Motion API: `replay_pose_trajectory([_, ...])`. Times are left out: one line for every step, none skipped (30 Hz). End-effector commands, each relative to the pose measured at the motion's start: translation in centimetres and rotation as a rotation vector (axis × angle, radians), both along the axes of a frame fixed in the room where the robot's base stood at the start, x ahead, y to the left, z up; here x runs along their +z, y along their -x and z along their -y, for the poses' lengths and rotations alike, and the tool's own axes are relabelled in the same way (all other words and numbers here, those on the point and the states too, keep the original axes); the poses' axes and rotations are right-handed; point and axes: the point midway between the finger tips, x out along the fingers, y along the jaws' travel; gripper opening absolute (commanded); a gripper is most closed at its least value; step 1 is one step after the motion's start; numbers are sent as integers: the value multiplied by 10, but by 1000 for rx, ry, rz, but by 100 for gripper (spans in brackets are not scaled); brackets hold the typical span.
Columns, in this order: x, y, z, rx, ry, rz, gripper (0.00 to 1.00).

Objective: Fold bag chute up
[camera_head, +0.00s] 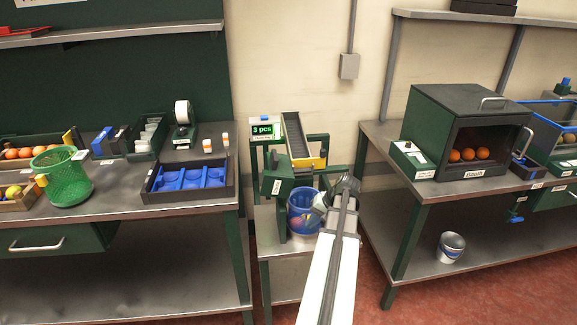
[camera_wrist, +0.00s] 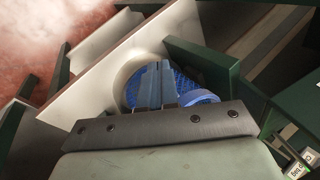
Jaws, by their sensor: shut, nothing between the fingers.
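A small green-framed station stands between the two benches, with a dark sloping chute (camera_head: 296,135) that ends in a yellow lip (camera_head: 308,162). Which part is the folding bag chute is not clear. A blue round container (camera_head: 303,222) sits below the yellow lip. My gripper (camera_head: 322,199) is at the container's right side, with its tips partly hidden by the wrist. In the wrist view my gripper (camera_wrist: 157,82) is shut and empty. Its fingers overlap a blue mesh-like surface (camera_wrist: 188,88) inside a pale round rim (camera_wrist: 125,80). Contact cannot be told.
A display (camera_head: 262,130) on the station reads "3 pcs". Green posts and a green box (camera_head: 277,178) stand close to my gripper. The left bench holds a blue tray (camera_head: 188,179) and a green basket (camera_head: 63,178). The right bench holds a dark cabinet (camera_head: 440,110) with oranges.

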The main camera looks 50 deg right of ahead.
Motion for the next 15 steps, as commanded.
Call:
replay_pose_trajectory([4,-2,-3,-25,-23,55,0])
replay_pose_trajectory([7,-4,-4,-40,-38,89,0])
replay_pose_trajectory([11,-7,-5,-59,-55,133,0])
replay_pose_trajectory([14,-9,-5,-73,-67,164,0])
replay_pose_trajectory([18,-11,-6,-86,-79,196,0])
replay_pose_trajectory([23,-13,-6,-103,-95,237,0])
replay_pose_trajectory([26,-14,-7,-116,-108,266,0])
replay_pose_trajectory([30,-16,-7,-129,-119,297,0])
replay_pose_trajectory([35,-17,-7,-147,-135,336,0])
replay_pose_trajectory([40,-18,-6,-161,-148,366,0])
replay_pose_trajectory([44,-18,-6,-176,-159,397,0])
replay_pose_trajectory([50,-19,-6,-194,-176,441,0])
replay_pose_trajectory([55,-20,-5,-208,-190,475,0])
replay_pose_trajectory([61,-20,-5,-224,-204,509,0])
replay_pose_trajectory([69,-19,-3,-247,-225,561,0])
